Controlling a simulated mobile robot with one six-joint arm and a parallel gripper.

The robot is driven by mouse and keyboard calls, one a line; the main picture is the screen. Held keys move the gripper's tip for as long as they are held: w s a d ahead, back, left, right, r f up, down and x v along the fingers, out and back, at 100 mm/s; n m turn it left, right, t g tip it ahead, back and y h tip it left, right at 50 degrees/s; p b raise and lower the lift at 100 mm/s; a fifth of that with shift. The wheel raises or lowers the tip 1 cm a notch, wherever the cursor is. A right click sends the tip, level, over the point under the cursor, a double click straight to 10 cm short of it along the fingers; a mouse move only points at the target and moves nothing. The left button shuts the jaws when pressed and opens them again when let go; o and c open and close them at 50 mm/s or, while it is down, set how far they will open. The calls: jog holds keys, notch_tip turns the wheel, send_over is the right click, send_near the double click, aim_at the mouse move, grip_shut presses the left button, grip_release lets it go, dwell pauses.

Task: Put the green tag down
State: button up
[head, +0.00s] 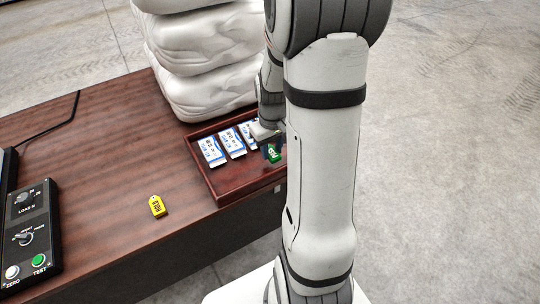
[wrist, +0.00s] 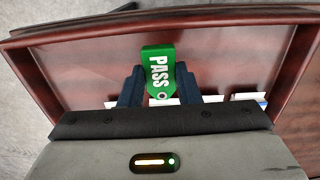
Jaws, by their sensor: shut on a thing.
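The green tag (wrist: 158,70), marked PASS, is between the two fingers of my gripper (wrist: 160,88) in the wrist view. The fingers are shut on it, one on each side. In the head view the green tag (head: 273,155) shows over the right part of the wooden tray (head: 246,191), with my gripper (head: 271,146) at it and my arm covering the tray's right end. In the wrist view the tag is inside the outline of the tray (wrist: 250,16). I cannot tell whether it touches the tray floor.
Several white and blue cards (head: 232,142) lie in the tray's left part. A yellow tag (head: 157,206) lies on the table (head: 120,165). A control panel (head: 27,238) is at the left edge. Stacked white sacks (head: 205,60) stand behind the tray. The table between panel and tray is mostly clear.

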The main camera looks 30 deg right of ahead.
aim_at(273, 153)
jog(key=shift+s+f, duration=0.15)
jog(key=shift+f, duration=1.8)
jog(key=shift+d+f+b, duration=0.1)
jog(key=shift+f+b, duration=0.05)
jog(key=shift+b, duration=0.15)
jog(key=o, duration=1)
jog(key=shift+c, duration=0.2)
